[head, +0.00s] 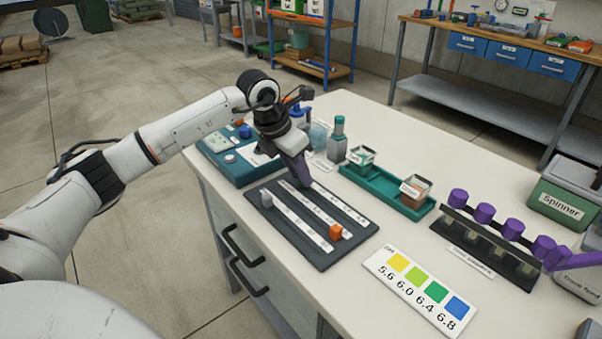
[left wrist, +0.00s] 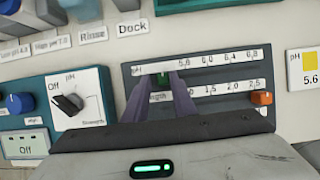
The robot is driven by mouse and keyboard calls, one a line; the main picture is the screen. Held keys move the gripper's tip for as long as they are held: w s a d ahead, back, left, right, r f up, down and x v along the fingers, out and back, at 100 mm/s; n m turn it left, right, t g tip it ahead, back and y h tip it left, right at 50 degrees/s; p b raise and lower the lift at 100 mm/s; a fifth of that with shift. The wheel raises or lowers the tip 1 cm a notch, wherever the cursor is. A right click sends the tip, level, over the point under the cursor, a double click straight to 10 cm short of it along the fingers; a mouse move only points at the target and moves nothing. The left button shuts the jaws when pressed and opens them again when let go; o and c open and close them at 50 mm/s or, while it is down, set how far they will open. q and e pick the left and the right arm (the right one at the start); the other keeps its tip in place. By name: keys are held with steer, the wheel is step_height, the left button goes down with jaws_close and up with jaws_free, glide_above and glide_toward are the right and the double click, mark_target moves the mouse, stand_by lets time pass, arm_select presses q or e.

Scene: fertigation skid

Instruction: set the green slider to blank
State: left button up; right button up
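The slider panel (head: 281,231) is a dark plate with white scale strips on the bench. My left gripper (head: 303,184) points down at its far row and hides the green slider in the head view. In the left wrist view the green slider (left wrist: 163,78) shows between my two fingertips, on the pH row, at the left near the 5.6 mark. The fingers flank it; whether they press on it I cannot tell. The orange slider (head: 335,231) sits at the right end of the row below, near 2.5. A grey slider (head: 265,198) sits at the nearest row's left end.
A teal dial box (head: 228,164) stands left of the panel. A green tray (head: 378,190) with jars and a rack of purple-capped vials (head: 485,248) lie to the right. A pH colour card (head: 420,289) lies in front right. A bottle (head: 337,146) stands behind.

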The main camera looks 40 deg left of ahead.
arm_select(q)
steer(key=shift+o, duration=0.9)
steer(key=v, duration=1)
steer(key=shift+r+p, duration=0.2)
steer(key=shift+p, duration=0.1)
steer(key=shift+s, duration=0.1)
